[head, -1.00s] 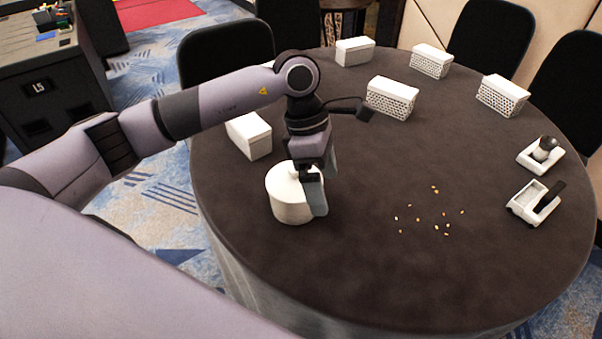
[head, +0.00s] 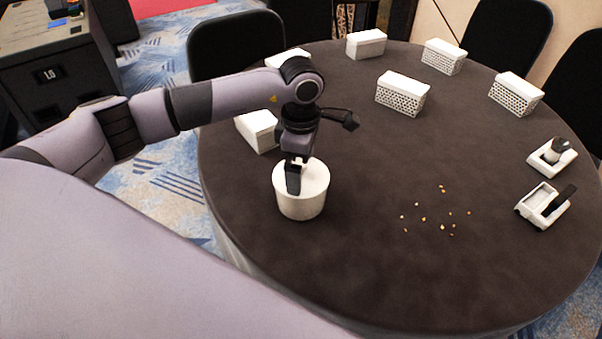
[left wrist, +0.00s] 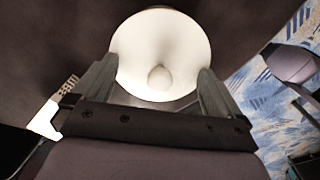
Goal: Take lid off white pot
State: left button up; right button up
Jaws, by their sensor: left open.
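The white pot (head: 302,205) stands upright near the left edge of the round dark table. Its white lid (head: 316,176) sits on top. In the left wrist view the lid (left wrist: 160,42) shows as a round white disc with a small knob (left wrist: 160,77) in its middle. My left gripper (head: 294,186) is above the pot and points down at the lid. Its two fingers (left wrist: 158,88) are open, one on each side of the knob and apart from it. My right gripper is not in view.
Several white boxes stand on the table, such as one behind the pot (head: 258,130) and a perforated one (head: 402,95). Small yellowish pieces (head: 441,226) lie scattered right of the pot. Two white holders (head: 552,156) (head: 541,206) stand at the right. The table (head: 370,255) in front is bare.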

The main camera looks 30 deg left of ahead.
pick_arm(q)
jog(key=shift+s+f, duration=0.1)
grip_shut()
dwell(0.3)
